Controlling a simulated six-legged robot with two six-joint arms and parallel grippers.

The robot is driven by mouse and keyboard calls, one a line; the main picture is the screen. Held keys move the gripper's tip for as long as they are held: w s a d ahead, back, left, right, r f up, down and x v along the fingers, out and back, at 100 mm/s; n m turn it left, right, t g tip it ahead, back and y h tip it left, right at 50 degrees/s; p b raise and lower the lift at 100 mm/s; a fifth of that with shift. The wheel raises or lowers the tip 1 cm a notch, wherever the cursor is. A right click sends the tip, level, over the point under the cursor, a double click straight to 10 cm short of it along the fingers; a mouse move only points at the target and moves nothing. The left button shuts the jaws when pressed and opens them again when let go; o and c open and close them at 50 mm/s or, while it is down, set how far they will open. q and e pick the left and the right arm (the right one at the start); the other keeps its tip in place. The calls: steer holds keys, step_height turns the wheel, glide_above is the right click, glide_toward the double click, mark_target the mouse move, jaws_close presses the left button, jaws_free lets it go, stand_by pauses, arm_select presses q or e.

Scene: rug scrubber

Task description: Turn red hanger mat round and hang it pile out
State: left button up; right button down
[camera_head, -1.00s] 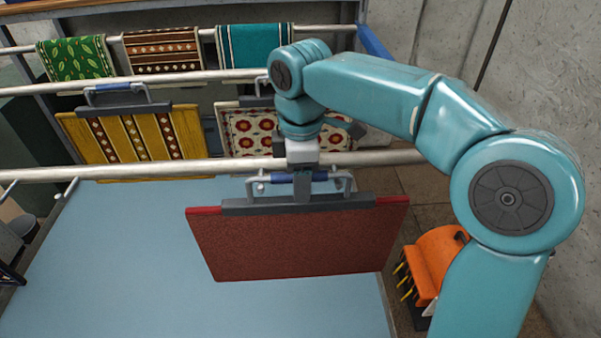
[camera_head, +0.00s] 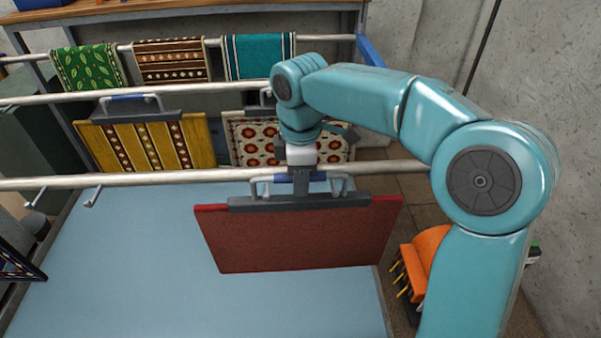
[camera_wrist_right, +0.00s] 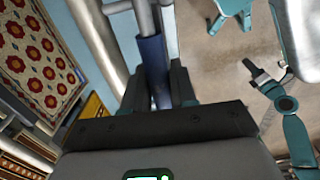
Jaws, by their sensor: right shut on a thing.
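The red hanger mat (camera_head: 300,238) hangs from a dark grey clamp bar in the head view, in front of the front rail. A plain, mottled dull-red face is toward me; brighter red shows at its top corners. My right gripper (camera_head: 301,178) is shut on the blue grip of its hanger (camera_head: 265,186), just below the rail (camera_head: 120,182) in the picture. I cannot tell whether the hanger touches the rail. The blue grip (camera_wrist_right: 153,60) also shows between the fingers in the right wrist view. A teal arm there ends in what looks like my left gripper (camera_wrist_right: 264,80); its jaws are unclear.
Behind hang a yellow striped mat (camera_head: 145,145) and a red-flowered mat (camera_head: 250,140). Green, brown and teal mats hang on the far rail. A pale blue panel (camera_head: 130,250) lies below. An orange thing (camera_head: 425,250) stands at right.

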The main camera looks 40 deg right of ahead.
steer(key=shift+a+f+b, duration=0.1)
steer(key=shift+f+b, duration=0.15)
steer(key=shift+b, duration=0.2)
steer(key=shift+s+a, duration=0.15)
steer(key=shift+s, duration=0.1)
steer(key=s+a+b, duration=0.3)
steer(key=s, duration=0.2)
steer(key=shift+s+r+b, duration=0.2)
steer(key=shift+b, duration=0.2)
steer(key=shift+a, duration=0.15)
steer(key=shift+s+r, duration=0.1)
steer(key=shift+s, duration=0.15)
steer(key=shift+w, duration=0.15)
steer(key=shift+a, duration=0.15)
